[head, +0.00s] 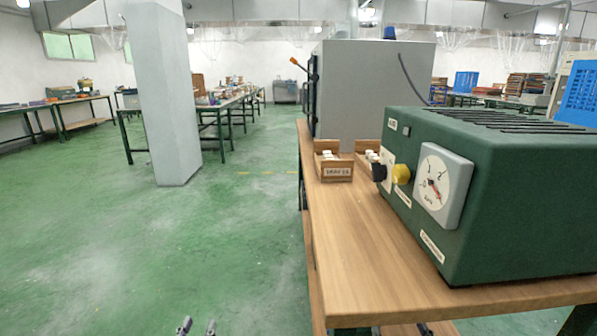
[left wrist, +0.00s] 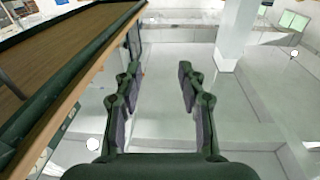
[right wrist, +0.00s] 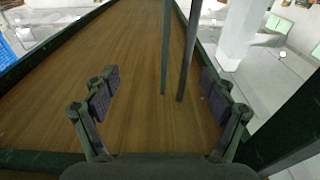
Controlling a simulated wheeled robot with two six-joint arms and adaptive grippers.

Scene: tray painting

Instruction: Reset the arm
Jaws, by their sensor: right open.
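My left gripper (head: 198,327) shows only as two fingertips at the bottom edge of the head view, over the green floor, left of the wooden bench (head: 345,240). In the left wrist view the left gripper (left wrist: 157,75) has its fingers spread with nothing between them. In the right wrist view my right gripper (right wrist: 159,80) is open and empty, with a wooden surface with green edges (right wrist: 135,45) filling the view behind it. I cannot make out the right gripper in the head view.
A green box with a dial (head: 500,200) stands on the bench. Small wooden trays with pale pieces (head: 334,171) sit farther back, near a grey cabinet (head: 365,85). Dark posts (right wrist: 165,50) rise close to the right gripper. A pillar (head: 162,90) stands left; the floor between is clear.

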